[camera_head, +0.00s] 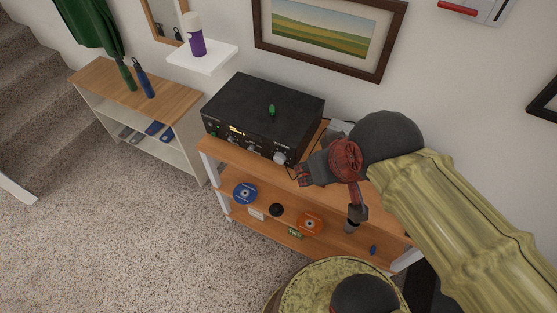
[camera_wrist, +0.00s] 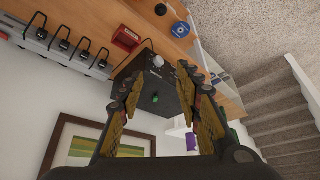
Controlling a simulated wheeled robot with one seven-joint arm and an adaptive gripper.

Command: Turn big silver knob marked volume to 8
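The black receiver (camera_head: 262,112) sits on top of the wooden shelf unit, its lit display facing front. The big silver knob (camera_head: 281,158) is at the right end of its front panel. My gripper (camera_head: 301,174) is just right of the knob and looks apart from it. In the wrist view my gripper (camera_wrist: 161,72) is open and empty, and the receiver (camera_wrist: 163,98) shows between and beyond the fingers. A pale round spot near the fingertips looks like the knob (camera_wrist: 157,61). The volume marks are too small to read.
A small green object (camera_head: 271,110) lies on the receiver. The lower shelf holds a blue disc (camera_head: 245,194), an orange disc (camera_head: 311,222) and small items. A framed picture (camera_head: 325,32) hangs behind. A red box (camera_wrist: 126,39) is near the receiver. Carpet in front is clear.

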